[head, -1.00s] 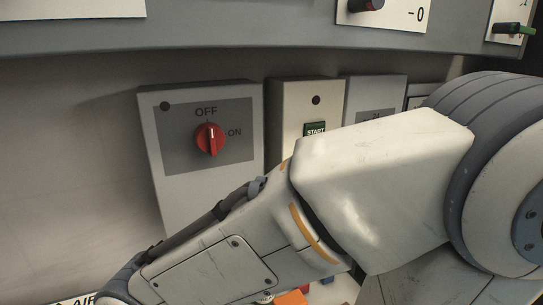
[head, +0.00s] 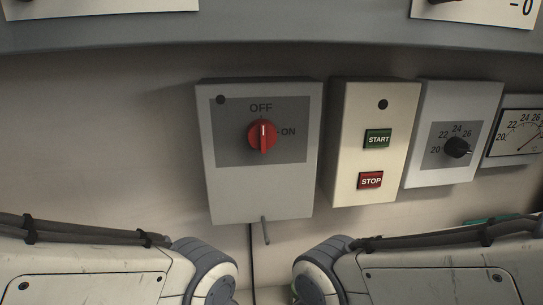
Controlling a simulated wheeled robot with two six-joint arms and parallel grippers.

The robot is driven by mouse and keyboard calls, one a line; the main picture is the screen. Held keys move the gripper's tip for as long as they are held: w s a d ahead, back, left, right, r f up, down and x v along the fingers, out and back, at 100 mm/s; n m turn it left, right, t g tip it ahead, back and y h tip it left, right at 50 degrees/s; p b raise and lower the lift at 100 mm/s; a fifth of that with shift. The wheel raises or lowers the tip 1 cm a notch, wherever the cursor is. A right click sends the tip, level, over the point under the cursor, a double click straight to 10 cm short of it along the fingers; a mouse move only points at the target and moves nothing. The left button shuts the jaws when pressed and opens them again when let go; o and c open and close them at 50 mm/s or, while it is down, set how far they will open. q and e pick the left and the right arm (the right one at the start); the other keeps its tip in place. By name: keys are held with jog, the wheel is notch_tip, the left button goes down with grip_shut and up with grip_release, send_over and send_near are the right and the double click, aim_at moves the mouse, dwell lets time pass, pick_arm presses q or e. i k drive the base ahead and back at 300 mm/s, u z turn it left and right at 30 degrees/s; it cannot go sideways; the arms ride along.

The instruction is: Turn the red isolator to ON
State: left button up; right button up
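The red isolator knob (head: 263,136) sits on the dark grey plate of a light grey wall box (head: 260,195). Its white mark is upright, in line with the word OFF above it. The word ON is printed to the right of the knob. Nothing touches the knob, and it is fully in view. Parts of my two arms show along the bottom left and bottom right, well below the knob. Neither of my grippers is in view.
Right of the isolator stand a cream box with a green START button (head: 378,139) and a red STOP button (head: 370,181), a black dial (head: 457,148) and a gauge (head: 520,135). A grey ledge (head: 270,45) runs above. The wall to the left is clear.

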aim_at(261, 133)
jog(key=u, duration=0.8)
jog(key=k, duration=0.7)
jog(key=z, duration=0.6)
